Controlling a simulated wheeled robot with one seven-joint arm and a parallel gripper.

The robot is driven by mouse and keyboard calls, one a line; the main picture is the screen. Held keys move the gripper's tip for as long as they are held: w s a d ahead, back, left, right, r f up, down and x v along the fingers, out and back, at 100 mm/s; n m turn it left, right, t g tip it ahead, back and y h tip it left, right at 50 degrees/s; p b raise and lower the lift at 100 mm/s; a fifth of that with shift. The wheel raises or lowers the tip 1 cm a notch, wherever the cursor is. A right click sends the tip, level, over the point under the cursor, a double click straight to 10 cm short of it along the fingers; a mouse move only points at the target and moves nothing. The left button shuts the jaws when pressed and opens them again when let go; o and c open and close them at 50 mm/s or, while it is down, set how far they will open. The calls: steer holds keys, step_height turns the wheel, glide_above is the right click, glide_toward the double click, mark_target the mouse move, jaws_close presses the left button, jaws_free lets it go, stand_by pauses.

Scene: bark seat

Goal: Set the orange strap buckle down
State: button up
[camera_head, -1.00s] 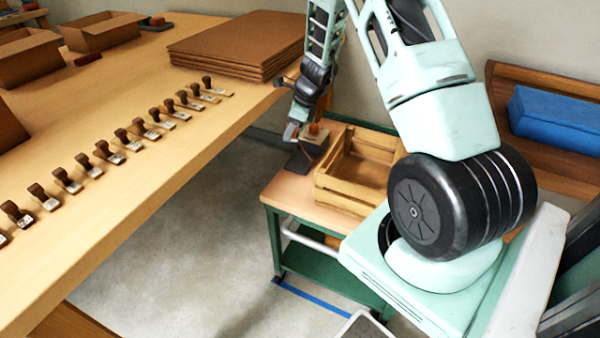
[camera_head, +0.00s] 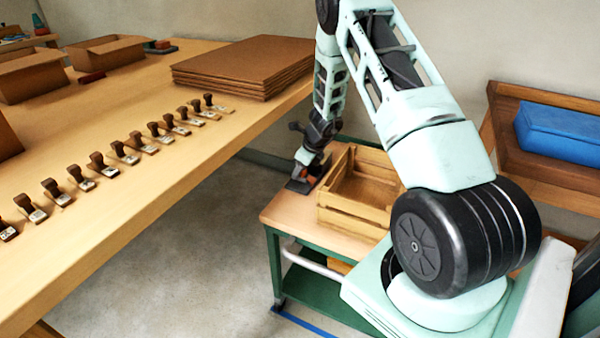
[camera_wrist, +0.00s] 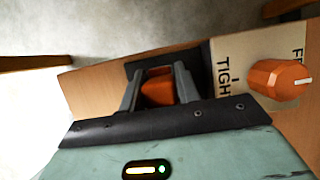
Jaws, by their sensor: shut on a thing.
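My gripper (camera_wrist: 158,88) is shut on the orange strap buckle (camera_wrist: 157,93), which sits between its two grey fingers in the wrist view. A dark flat plate (camera_wrist: 200,60) shows around and beyond the fingers. I cannot tell whether the buckle touches it. In the head view, my gripper (camera_head: 304,171) is low over the back left of the small cart's wooden top (camera_head: 287,212), at the dark plate (camera_head: 296,187). The buckle is mostly hidden there.
A tension box (camera_wrist: 228,75) with an orange knob (camera_wrist: 278,80) stands close on the right in the wrist view. A wooden crate (camera_head: 350,218) is right of my gripper on the cart. The workbench (camera_head: 150,190) with several stamps is left. The cart's front left is clear.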

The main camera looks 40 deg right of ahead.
steer(key=shift+f, duration=0.3)
steer(key=o, duration=1.1)
steer(key=shift+o, duration=0.2)
